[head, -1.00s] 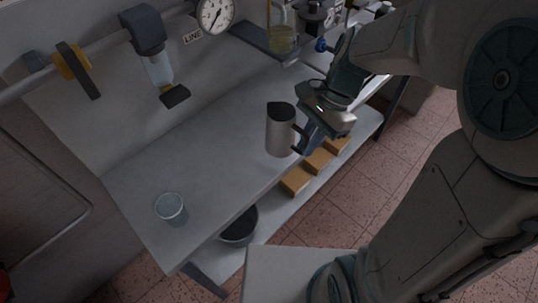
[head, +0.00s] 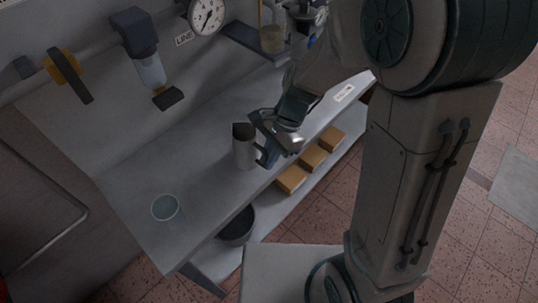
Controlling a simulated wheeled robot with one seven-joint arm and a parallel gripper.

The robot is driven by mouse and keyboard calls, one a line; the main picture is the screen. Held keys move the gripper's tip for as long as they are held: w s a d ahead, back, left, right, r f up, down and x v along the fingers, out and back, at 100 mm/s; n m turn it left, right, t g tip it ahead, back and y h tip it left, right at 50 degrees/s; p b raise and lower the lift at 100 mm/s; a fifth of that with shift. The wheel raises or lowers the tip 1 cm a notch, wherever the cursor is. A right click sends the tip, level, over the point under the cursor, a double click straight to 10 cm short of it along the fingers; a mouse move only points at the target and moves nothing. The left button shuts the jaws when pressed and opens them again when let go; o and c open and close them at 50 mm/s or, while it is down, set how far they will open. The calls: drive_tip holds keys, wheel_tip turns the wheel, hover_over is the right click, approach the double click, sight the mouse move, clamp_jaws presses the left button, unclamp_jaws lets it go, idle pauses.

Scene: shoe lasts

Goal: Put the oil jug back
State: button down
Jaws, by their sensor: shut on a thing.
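The oil jug is a grey metal jug (head: 245,148) with a dark open top. It is upright over the middle of the grey bench (head: 205,160). My gripper (head: 268,152) comes in from the right and is shut on the jug's handle side. The fingers partly hide the handle. I cannot tell for sure whether the jug's base touches the bench top or hangs just above it.
A clear cup (head: 166,208) stands at the bench's near left end. Several tan blocks (head: 312,157) and a dark bowl (head: 238,228) are on the lower shelf. A gauge (head: 206,15), a filter with a clear bowl (head: 150,72) and a small wall shelf (head: 250,42) are behind.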

drive_tip(key=shift+f, duration=0.1)
drive_tip(key=c, duration=1.5)
unclamp_jaws()
drive_tip(key=v, duration=1.2)
drive_tip(key=s+d+r+n+t+h, duration=0.2)
drive_tip(key=s+d+n+t, duration=0.4)
drive_tip(key=s+d+n, duration=0.3)
drive_tip(key=d+n+h, duration=0.1)
drive_tip(key=d, duration=0.3)
drive_tip(key=shift+s+r+h, duration=0.2)
drive_tip(key=shift+r+h, duration=0.15)
drive_tip(key=shift+h, duration=0.05)
